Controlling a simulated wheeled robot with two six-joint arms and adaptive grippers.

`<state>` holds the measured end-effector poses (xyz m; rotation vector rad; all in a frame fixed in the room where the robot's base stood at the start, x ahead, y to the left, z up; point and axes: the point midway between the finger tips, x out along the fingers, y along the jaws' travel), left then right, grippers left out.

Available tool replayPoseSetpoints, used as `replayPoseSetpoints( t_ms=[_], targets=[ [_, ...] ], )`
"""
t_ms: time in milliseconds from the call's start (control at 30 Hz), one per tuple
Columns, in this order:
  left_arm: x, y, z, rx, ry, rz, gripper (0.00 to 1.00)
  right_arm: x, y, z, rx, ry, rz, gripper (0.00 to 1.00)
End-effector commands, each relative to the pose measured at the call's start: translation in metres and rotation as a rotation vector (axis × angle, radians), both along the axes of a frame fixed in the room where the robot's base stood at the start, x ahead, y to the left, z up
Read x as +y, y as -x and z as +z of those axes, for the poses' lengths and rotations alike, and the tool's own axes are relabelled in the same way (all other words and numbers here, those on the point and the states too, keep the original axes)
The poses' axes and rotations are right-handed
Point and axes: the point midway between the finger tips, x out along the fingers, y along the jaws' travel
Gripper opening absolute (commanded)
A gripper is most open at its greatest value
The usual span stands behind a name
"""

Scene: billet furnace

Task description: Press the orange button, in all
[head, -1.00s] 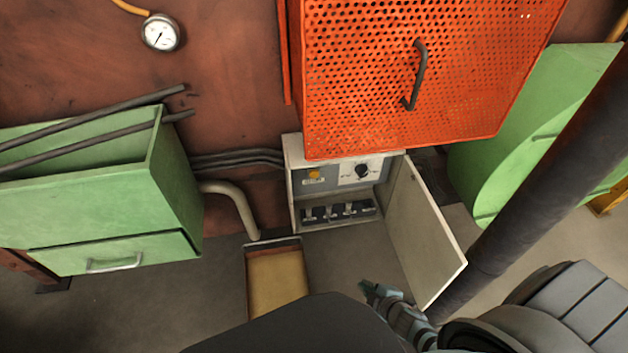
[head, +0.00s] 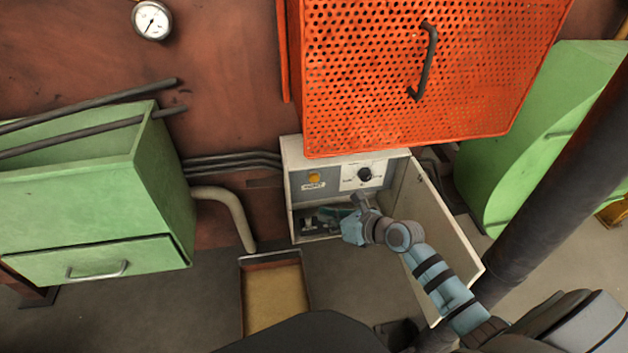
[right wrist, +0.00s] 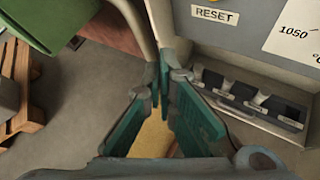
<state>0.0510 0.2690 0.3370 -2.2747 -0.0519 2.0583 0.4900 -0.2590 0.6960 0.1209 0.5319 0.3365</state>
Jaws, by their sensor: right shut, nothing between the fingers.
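The orange button (head: 314,177) sits on the grey upper panel of an open control box (head: 289,185), above a small white label. In the right wrist view the label (right wrist: 215,14) reads RESET; the button itself is not clearly seen there. My right gripper (head: 328,214) is in front of the box's lower part, below the button and apart from it. In the right wrist view its teal fingers (right wrist: 163,85) are together, with nothing held. My left gripper is not in view.
A black dial (head: 364,174) is right of the button. Several switches (right wrist: 250,95) line the box's lower shelf. The open box door (head: 455,240) stands right of my arm. An orange perforated cover (head: 400,80) overhangs the box. A shallow tray (head: 243,290) lies below left.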

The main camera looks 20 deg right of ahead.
Motion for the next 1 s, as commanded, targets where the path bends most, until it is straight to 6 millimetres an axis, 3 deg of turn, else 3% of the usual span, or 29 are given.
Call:
replayPoseSetpoints(
  t_ms=[233, 600, 1000],
  targets=[
    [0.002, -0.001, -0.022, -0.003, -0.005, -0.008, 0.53, -0.006, -0.025, -0.004, -0.004, -0.001, -0.002, 0.0],
    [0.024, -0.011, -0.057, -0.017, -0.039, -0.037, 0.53, -0.019, -0.073, -0.004, -0.001, -0.002, -0.003, 0.0],
    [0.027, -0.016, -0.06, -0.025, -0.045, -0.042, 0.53, -0.022, -0.083, 0.0, 0.0, -0.003, -0.002, 0.0]
  ],
)
